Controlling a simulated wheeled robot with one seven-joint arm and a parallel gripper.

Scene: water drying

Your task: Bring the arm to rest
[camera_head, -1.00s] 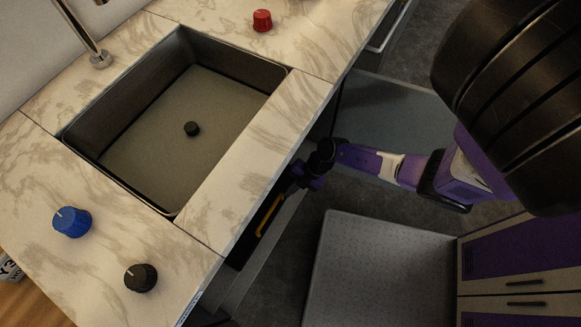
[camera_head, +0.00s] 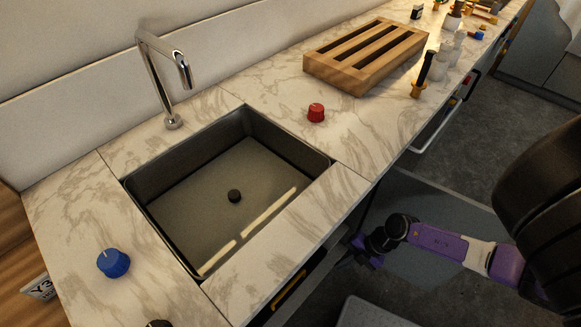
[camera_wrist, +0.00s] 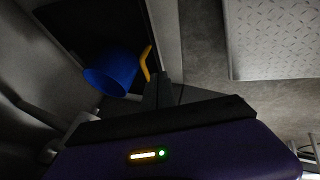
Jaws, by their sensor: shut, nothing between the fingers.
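My purple and black arm reaches in from the right of the head view. My gripper (camera_head: 357,257) is low beside the counter's front edge, right of the sink. Its fingers are small and dark there. In the wrist view the dark gripper (camera_wrist: 157,88) points away from the camera, its fingers together with nothing seen between them. A blue cup-like thing (camera_wrist: 112,74) and a yellow curved piece (camera_wrist: 147,64) lie beyond it, in or before a dark opening; I cannot tell whether the gripper touches them.
The marble counter (camera_head: 258,292) holds a sink (camera_head: 180,232) with a tall faucet (camera_head: 165,75). A red knob (camera_head: 316,112), a blue knob (camera_head: 114,263) and a slatted wooden rack (camera_head: 368,55) stand on it. An open dark compartment (camera_head: 308,275) lies under the front edge.

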